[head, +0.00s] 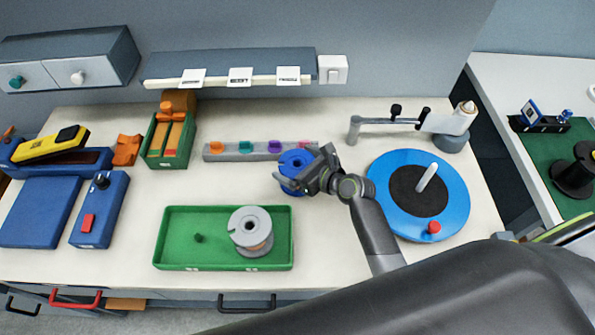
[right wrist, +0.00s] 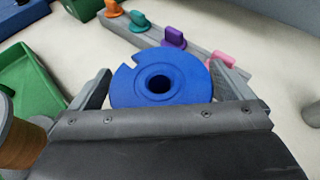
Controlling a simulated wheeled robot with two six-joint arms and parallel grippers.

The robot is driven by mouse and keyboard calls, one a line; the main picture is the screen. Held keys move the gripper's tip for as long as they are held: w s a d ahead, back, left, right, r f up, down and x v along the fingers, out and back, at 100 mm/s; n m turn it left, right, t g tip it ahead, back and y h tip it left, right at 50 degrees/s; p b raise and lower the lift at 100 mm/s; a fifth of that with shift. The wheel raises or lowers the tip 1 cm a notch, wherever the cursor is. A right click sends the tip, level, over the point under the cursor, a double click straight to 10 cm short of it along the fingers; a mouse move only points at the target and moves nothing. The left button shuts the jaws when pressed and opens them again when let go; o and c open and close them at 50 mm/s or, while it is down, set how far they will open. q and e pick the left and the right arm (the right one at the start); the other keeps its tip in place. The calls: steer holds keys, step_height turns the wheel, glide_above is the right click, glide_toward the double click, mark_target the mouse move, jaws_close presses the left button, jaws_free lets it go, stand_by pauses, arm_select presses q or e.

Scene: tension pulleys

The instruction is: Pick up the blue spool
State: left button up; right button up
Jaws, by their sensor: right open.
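The blue spool (head: 290,162) stands on the white table, in front of a grey rail with coloured pegs. It has a notched round top and a dark centre hole. My right gripper (head: 310,178) is at the spool, partly covering it in the head view. In the right wrist view the spool (right wrist: 160,82) lies between the two open fingers (right wrist: 163,90), one on each side. I cannot tell whether the fingers touch it. The spool's lower part is hidden. My left gripper is not in view.
The green tray (head: 175,258) with a grey spool (head: 250,228) stands in front. The blue turntable (head: 455,190) with a white post is to the right. The grey peg rail (head: 228,155) runs close behind the spool. A grey tension arm (head: 385,121) stands behind the turntable.

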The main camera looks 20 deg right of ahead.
steer(key=c, duration=1.1)
steer(key=shift+r, duration=0.1)
steer(key=shift+c, duration=0.9)
step_height(320, 180, up, 10)
steer(key=shift+p, duration=0.4)
